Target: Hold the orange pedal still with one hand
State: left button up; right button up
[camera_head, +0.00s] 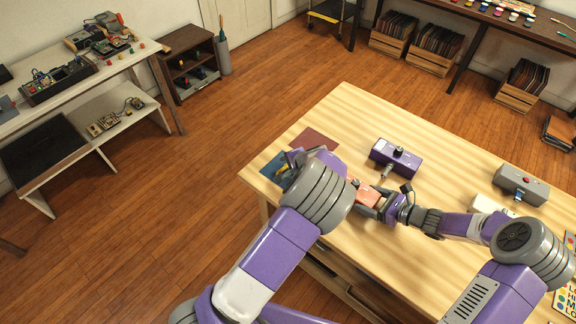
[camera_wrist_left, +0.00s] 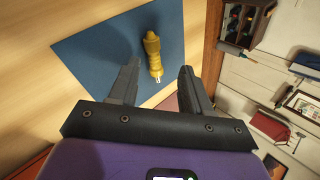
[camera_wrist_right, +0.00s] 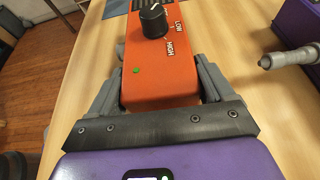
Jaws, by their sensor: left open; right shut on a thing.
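The orange pedal (camera_head: 366,194) lies on the wooden table, partly hidden by my arms in the head view. In the right wrist view it is an orange box (camera_wrist_right: 163,85) with a black knob, a green light and the words LOW and HIGH. My right gripper (camera_head: 374,199) is shut on it, one finger against each side. My left gripper (camera_wrist_left: 158,70) is open and empty over the blue mat (camera_wrist_left: 90,50). A yellow plug-like piece (camera_wrist_left: 152,48) with a metal tip lies on that mat, between the fingers in the picture.
A purple pedal (camera_head: 397,157) with a plug at its side stands behind the orange one. A grey pedal (camera_head: 522,184) and a white box (camera_head: 488,204) stand to the right. A dark red mat (camera_head: 314,138) lies near the left corner. The table's far middle is clear.

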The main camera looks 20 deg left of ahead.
pick_arm(q)
jog(key=v, duration=1.2)
jog(key=shift+a, duration=0.1)
pick_arm(e)
jog(key=o, duration=1)
jog(key=shift+o, duration=0.2)
jog(key=v, duration=1.2)
jog(key=shift+r, duration=0.1)
